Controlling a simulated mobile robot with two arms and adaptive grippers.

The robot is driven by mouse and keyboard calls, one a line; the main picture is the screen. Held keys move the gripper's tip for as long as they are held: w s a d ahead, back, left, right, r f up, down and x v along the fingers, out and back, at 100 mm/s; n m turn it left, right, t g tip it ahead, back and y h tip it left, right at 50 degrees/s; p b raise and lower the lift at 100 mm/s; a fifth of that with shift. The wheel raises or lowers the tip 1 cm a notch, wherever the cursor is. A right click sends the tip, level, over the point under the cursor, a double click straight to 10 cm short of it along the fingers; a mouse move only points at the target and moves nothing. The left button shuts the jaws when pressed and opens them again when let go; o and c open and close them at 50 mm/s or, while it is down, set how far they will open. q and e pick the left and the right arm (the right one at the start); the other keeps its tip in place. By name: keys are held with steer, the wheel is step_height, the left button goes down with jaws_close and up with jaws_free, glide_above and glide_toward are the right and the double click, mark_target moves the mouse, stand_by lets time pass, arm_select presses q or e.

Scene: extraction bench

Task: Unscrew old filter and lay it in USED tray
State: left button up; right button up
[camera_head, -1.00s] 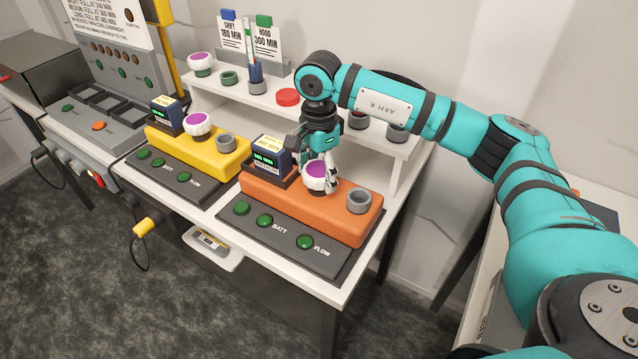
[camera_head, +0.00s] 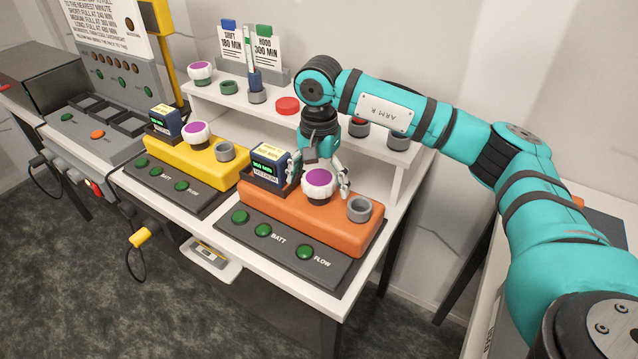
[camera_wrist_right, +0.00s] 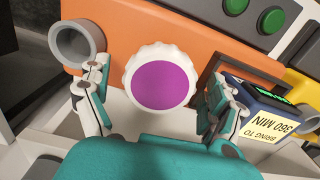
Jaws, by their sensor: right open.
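A white filter with a purple top (camera_head: 319,182) sits on the orange unit (camera_head: 290,207). It also shows in the right wrist view (camera_wrist_right: 160,82). My right gripper (camera_head: 319,179) is open, with one finger on each side of this filter; in the right wrist view (camera_wrist_right: 153,95) gaps show between the fingers and the filter. A second white and purple filter (camera_head: 197,133) sits on the yellow unit (camera_head: 208,164), and a third (camera_head: 200,71) stands on the shelf. I cannot make out a tray marked USED. My left gripper is not in view.
A grey open cup (camera_head: 359,208) stands on the orange unit right of the filter. A dark display block (camera_head: 268,165) is close on the left. The white shelf (camera_head: 240,104) behind holds a red disc (camera_head: 287,105) and rings. A yellow plug (camera_head: 139,237) hangs at the front.

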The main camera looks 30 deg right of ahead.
steer(key=m, duration=0.7)
steer(key=shift+m, duration=0.4)
steer(key=m, duration=0.8)
steer(key=shift+p, duration=0.4)
steer(key=m, duration=0.5)
steer(key=shift+p, duration=0.3)
steer(key=m+p, duration=0.1)
steer(key=m, duration=0.5)
steer(key=shift+m, duration=0.3)
